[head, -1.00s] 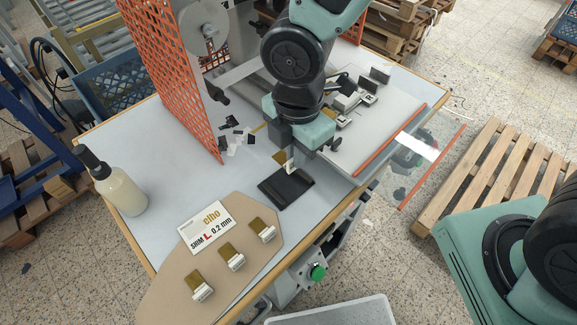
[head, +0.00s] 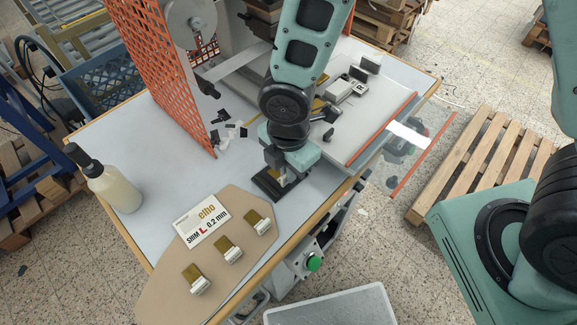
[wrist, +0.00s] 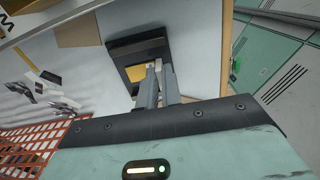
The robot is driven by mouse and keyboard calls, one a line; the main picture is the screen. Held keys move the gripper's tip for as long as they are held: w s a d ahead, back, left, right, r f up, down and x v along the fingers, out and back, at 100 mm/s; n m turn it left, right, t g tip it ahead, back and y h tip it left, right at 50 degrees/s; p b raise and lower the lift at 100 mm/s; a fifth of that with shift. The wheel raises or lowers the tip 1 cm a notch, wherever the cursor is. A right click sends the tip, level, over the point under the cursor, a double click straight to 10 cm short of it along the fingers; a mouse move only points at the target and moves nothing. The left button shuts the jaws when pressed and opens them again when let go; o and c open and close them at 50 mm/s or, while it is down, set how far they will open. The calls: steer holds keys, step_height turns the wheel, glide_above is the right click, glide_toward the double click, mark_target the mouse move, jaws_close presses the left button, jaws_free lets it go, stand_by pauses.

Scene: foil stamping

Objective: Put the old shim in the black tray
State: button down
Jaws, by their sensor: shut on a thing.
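My gripper (head: 287,180) is low over the black tray (head: 264,187) near the table's front edge and covers much of it in the head view. In the wrist view, my gripper (wrist: 158,68) is shut on the pale tab of the old shim. The brass-coloured plate of the old shim (wrist: 137,73) shows beside the fingers, within the outline of the black tray (wrist: 122,48). I cannot tell whether the shim touches the tray floor.
Several brass shims with white tabs, one the front shim (head: 196,281), lie on a tan board (head: 160,285) beside a label card (head: 202,218). A bottle (head: 115,188) stands at left. An orange mesh guard (head: 170,75) and the machine bed (head: 375,115) flank the arm.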

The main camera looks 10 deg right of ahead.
steer(key=c, duration=1.6)
jaws_free()
steer(key=shift+r, duration=0.1)
step_height(320, 180, up, 12)
steer(key=s+d+r+m, duration=0.2)
steer(key=s+m, duration=0.1)
steer(key=m, duration=0.2)
steer(key=s+d+r+m, duration=0.2)
steer(key=s+m, duration=0.1)
steer(key=m, duration=0.3)
steer(key=s+d+r+m, duration=0.2)
steer(key=s+m, duration=0.1)
steer(key=m, duration=0.2)
steer(key=shift+s+d+m+y, duration=0.25)
steer(key=shift+s+m+y, duration=0.05)
steer(key=shift+m, duration=0.1)
